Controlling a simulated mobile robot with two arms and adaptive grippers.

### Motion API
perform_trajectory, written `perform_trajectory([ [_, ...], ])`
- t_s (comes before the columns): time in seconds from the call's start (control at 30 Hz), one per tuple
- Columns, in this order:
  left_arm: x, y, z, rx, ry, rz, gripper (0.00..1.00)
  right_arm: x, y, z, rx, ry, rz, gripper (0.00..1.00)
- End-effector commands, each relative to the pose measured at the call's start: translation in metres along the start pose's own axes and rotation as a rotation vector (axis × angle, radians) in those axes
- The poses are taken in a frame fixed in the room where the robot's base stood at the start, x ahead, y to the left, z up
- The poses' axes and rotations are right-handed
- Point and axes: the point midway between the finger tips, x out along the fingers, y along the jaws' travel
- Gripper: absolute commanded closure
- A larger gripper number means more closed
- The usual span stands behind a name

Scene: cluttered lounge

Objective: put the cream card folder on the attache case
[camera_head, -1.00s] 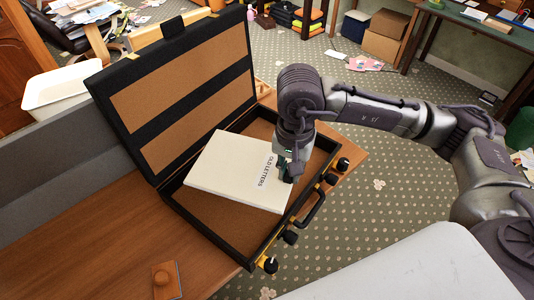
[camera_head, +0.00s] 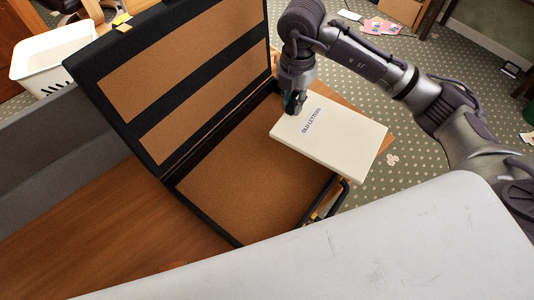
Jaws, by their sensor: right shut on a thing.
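The cream card folder (camera_head: 338,138), labelled "OLD LETTERS", is held at its left end by my right gripper (camera_head: 294,108). It appears raised above the right edge of the attache case and reaches out past that edge. The attache case (camera_head: 240,172) stands open on the wooden table, with a black rim and a brown lining. Its lid (camera_head: 178,75) leans back at the left. The bottom of the case shows bare. The folder hides part of the case's right side. My left gripper is not in view.
The wooden table (camera_head: 110,215) has free room left of the case. A grey panel (camera_head: 60,150) runs along its far left side. A white basket (camera_head: 50,62) stands behind. A large pale surface (camera_head: 330,260) covers the lower foreground. Patterned carpet (camera_head: 400,150) lies at the right.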

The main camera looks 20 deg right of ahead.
Motion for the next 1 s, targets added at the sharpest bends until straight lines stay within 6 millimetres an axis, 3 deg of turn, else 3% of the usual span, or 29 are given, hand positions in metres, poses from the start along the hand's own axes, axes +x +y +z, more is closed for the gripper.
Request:
perform_trajectory([
  [0.1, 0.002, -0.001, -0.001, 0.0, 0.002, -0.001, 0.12, 0.003, 0.002, 0.003, 0.183, 0.004, -0.004, 1.0],
  [0.23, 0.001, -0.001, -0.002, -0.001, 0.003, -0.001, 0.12, 0.006, 0.005, 0.002, 0.276, 0.006, -0.007, 1.0],
  [0.7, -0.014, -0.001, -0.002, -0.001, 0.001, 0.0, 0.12, 0.061, 0.08, -0.055, 0.286, 0.007, -0.009, 1.0],
  [1.0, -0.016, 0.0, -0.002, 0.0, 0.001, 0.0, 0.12, 0.079, 0.096, -0.066, 0.288, 0.004, -0.009, 1.0],
])
